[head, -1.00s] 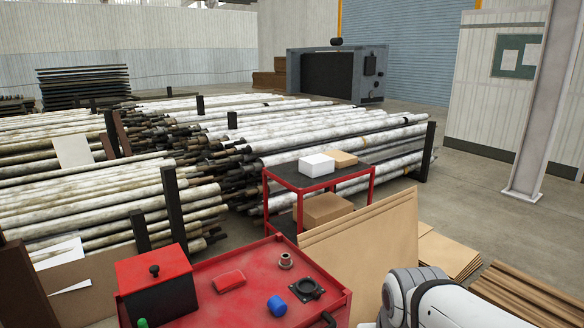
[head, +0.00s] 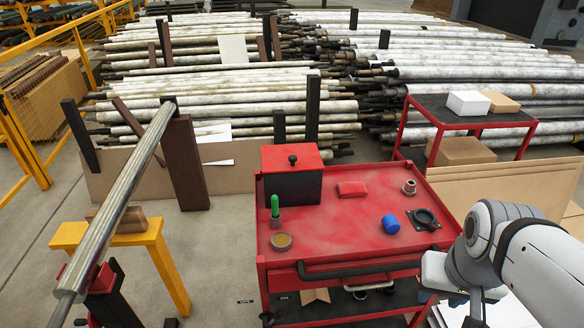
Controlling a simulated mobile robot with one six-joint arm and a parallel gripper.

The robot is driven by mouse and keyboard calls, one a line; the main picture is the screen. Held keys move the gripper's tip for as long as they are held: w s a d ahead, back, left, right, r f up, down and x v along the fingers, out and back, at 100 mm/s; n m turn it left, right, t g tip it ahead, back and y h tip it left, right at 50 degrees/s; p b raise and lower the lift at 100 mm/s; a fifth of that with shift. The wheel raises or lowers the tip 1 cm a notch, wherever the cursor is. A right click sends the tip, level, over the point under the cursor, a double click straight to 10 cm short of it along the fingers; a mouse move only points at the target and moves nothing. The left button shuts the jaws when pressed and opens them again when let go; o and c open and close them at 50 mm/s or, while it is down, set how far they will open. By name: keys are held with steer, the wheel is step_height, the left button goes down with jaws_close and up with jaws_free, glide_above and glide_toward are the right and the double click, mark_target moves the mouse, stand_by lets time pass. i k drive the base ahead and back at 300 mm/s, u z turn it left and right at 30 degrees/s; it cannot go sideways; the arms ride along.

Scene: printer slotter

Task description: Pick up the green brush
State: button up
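The green brush (head: 275,207) stands upright on the red cart top (head: 340,215), near its left edge and just in front of a red-lidded black box (head: 292,174). Its bright green upper part shows clearly; its darker lower end is small in the picture. My white and grey arm (head: 510,250) is at the lower right, beside the cart's right edge and well apart from the brush. My gripper's fingers cannot be made out in the head view.
On the cart top are a round tin (head: 281,241), a red block (head: 352,189), a blue cylinder (head: 390,223), a black flanged part (head: 422,219) and a small ring-like part (head: 409,187). A metal shaft (head: 120,210) on stands is at left. The cart's middle is mostly clear.

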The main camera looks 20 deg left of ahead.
mark_target(275, 206)
steer(key=u, duration=1.05)
steer(key=k, duration=0.5)
steer(key=z, duration=0.4)
steer(key=i, duration=0.95)
steer(key=u, duration=0.1)
